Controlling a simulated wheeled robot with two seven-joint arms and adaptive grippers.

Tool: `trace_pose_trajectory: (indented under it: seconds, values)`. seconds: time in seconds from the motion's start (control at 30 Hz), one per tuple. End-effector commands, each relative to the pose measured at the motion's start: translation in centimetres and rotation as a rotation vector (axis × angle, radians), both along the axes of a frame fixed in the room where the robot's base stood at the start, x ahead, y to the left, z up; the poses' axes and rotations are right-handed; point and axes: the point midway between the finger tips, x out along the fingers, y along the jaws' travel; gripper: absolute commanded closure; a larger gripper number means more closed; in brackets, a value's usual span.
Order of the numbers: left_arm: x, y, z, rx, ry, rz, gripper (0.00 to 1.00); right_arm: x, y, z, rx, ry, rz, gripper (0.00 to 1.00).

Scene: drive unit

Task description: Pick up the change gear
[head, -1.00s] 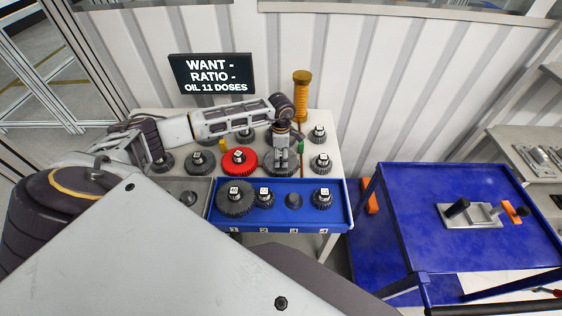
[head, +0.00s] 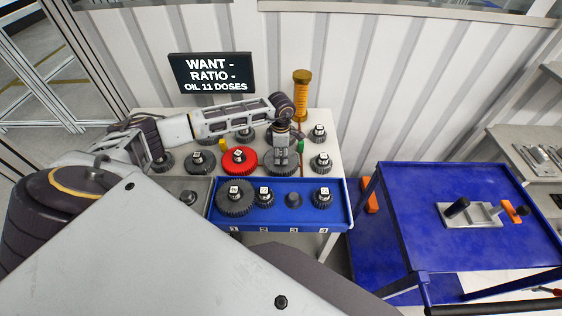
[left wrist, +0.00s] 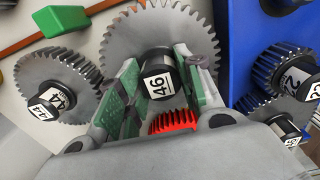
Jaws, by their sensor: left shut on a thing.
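My right gripper is not in view.
A blue tray (head: 285,223) with numbered positions holds several gears and one small grey post (head: 294,200). More grey gears (head: 320,162) stand around on the white table. A yellow-brown post (head: 301,90) rises behind. A blue cart (head: 400,240) stands to the right.

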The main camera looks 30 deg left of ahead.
Motion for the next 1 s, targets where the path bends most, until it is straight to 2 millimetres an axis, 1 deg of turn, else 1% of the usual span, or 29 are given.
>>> trace_pose_trajectory:
  seconds: [0.37, 0.57, 0.77, 1.0]
  values:
    - [0.2, 0.0, 0.3, 0.0, -0.005, 0.0, 1.0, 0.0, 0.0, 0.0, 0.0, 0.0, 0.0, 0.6]
    - [0.3, 0.0, 1.1, -0.001, -0.008, 0.001, 1.0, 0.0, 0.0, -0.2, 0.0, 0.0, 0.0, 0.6]
    - [0.3, 0.0, 2.9, -0.002, -0.008, 0.0, 1.0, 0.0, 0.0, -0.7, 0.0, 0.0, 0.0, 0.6]
    - [0.3, 0.0, 5.9, -0.001, -0.009, 0.0, 1.0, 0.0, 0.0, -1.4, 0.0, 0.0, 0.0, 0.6]
